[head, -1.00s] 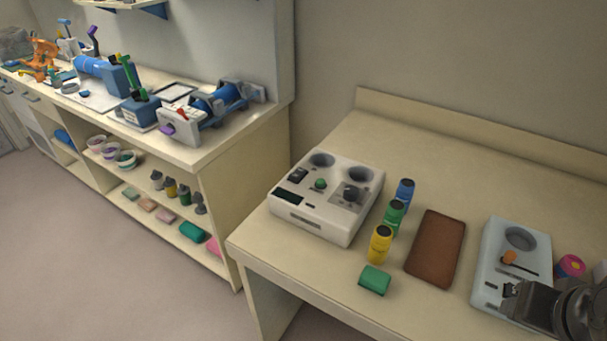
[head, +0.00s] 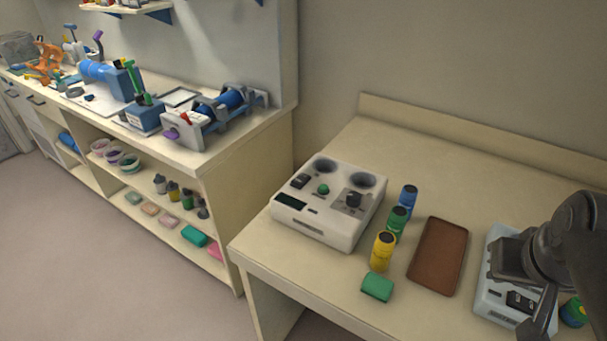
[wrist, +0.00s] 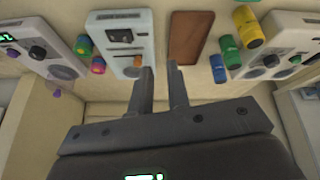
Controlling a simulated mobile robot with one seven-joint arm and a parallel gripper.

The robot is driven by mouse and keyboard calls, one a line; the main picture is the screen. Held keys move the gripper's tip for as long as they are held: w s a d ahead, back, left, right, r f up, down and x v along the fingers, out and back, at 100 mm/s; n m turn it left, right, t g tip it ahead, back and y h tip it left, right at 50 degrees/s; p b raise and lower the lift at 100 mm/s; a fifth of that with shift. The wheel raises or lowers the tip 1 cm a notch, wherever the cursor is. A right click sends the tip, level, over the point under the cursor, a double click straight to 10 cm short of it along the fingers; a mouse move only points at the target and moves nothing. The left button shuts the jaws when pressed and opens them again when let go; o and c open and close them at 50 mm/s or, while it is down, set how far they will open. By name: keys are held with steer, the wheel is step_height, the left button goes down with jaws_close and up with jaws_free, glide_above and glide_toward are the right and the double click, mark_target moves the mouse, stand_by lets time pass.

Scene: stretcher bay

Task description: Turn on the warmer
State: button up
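Three control units are in view, and I cannot tell by label which is the warmer. A white unit (head: 325,207) with two round wells, a dark dial, a green button and a black switch stands on the bench; it shows at the right in the wrist view (wrist: 287,38). A pale blue unit (head: 487,299) is partly hidden under my arm; in the wrist view (wrist: 118,22) it has a black switch and an orange knob. A third unit (wrist: 58,22) with a lit green display is at the left. My gripper (wrist: 160,72) is open and empty near the pale blue unit.
Pink and green items (wrist: 97,64) stand beside the pale blue one. A loaded side counter (head: 215,150) is at the left.

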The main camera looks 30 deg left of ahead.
mark_target(294, 180)
steer(key=w+a+n, duration=0.1)
steer(key=w+a, duration=0.1)
steer(key=a, duration=0.1)
steer(key=w+a+n, duration=0.1)
steer(key=w+a, duration=0.1)
steer(key=w+a+n+g+y, duration=0.1)
steer(key=w+a+n, duration=0.1)
steer(key=a, duration=0.1)
steer(key=shift+w+a+f, duration=0.15)
steer(key=shift+w+a, duration=0.15)
steer(key=shift+w, duration=0.1)
jaws_close()
steer(key=w+a+n+g+y, duration=0.1)
steer(key=w+a+n+y, duration=0.1)
steer(key=a, duration=0.8)
steer(key=w+a+n+g+y, duration=0.2)
steer(key=w+a+n, duration=0.3)
steer(key=a, duration=0.5)
steer(key=w+a+n+g+y, duration=0.2)
steer(key=w+a+n+y, duration=0.1)
steer(key=a, duration=0.7)
steer(key=shift+w+f+y, duration=0.15)
steer(key=shift+w+y, duration=0.2)
steer(key=shift+y, duration=0.05)
steer(key=shift+a+f, duration=0.1)
